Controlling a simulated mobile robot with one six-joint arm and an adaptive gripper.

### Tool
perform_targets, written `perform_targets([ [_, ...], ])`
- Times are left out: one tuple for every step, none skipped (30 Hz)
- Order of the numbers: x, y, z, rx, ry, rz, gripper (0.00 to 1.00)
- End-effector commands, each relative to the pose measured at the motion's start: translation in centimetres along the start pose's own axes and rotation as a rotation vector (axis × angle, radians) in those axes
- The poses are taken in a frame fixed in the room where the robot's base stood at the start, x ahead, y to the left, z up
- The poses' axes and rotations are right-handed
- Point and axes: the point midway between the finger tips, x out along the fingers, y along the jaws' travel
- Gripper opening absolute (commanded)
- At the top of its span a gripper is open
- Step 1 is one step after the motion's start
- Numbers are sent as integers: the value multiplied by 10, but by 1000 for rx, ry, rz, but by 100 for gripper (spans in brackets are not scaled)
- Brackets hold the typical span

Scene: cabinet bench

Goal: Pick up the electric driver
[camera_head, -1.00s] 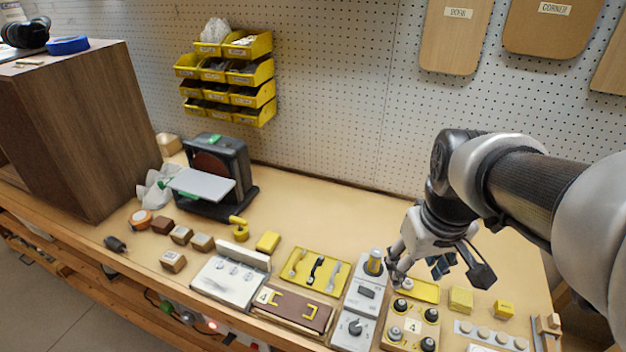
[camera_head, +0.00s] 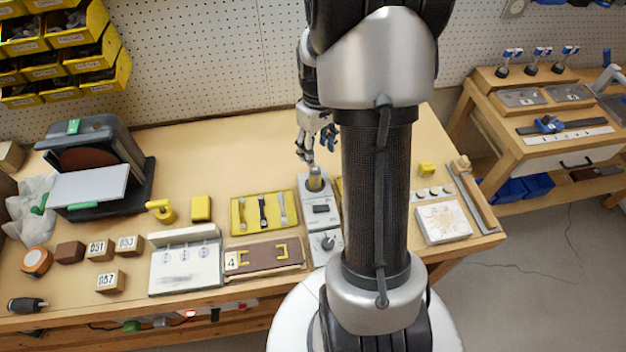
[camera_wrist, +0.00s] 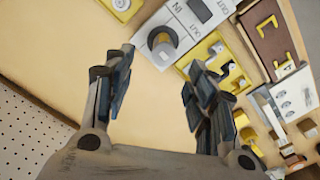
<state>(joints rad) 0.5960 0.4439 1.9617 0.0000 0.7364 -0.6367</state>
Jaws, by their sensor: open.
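A dark, short-handled tool (camera_head: 27,305) lies on its side at the left front edge of the bench in the head view. It looks like the electric driver, but it is small and I cannot be sure. It does not show clearly in the wrist view.
A black sander (camera_head: 105,165) stands at the back left. Numbered wooden blocks (camera_head: 110,281), a white board (camera_head: 185,265), a yellow tool tray (camera_head: 246,228) and a brown case (camera_head: 265,256) fill the front. The back middle of the bench is clear. My arm hides part of the right side.

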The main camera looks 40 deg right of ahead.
Motion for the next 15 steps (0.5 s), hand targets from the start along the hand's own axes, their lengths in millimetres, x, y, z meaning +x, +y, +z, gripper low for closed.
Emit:
perform_targets([
  [14, -1, 1, 0, -3, -2, 51],
  [19, -1, 1, 0, -2, -2, 51],
  [24, -1, 1, 0, -3, -2, 51],
  [28, -1, 1, 0, -2, -2, 51],
  [31, -1, 0, 0, -1, -1, 51],
  [34, 0, 0, 0, 0, 0, 51],
  [35, 0, 0, 0, 0, 0, 51],
  [37, 0, 0, 0, 0, 0, 51],
  [38, 0, 0, 0, 0, 0, 51],
  [39, -1, 0, 0, 0, 0, 51],
  [40, -1, 0, 0, 0, 0, 51],
  [42, -1, 0, 0, 0, 0, 51],
  [45, -2, 0, 0, 0, 0, 51],
  [48, -2, 0, 0, -1, -1, 51],
  [54, -3, 0, 0, -1, -1, 51],
])
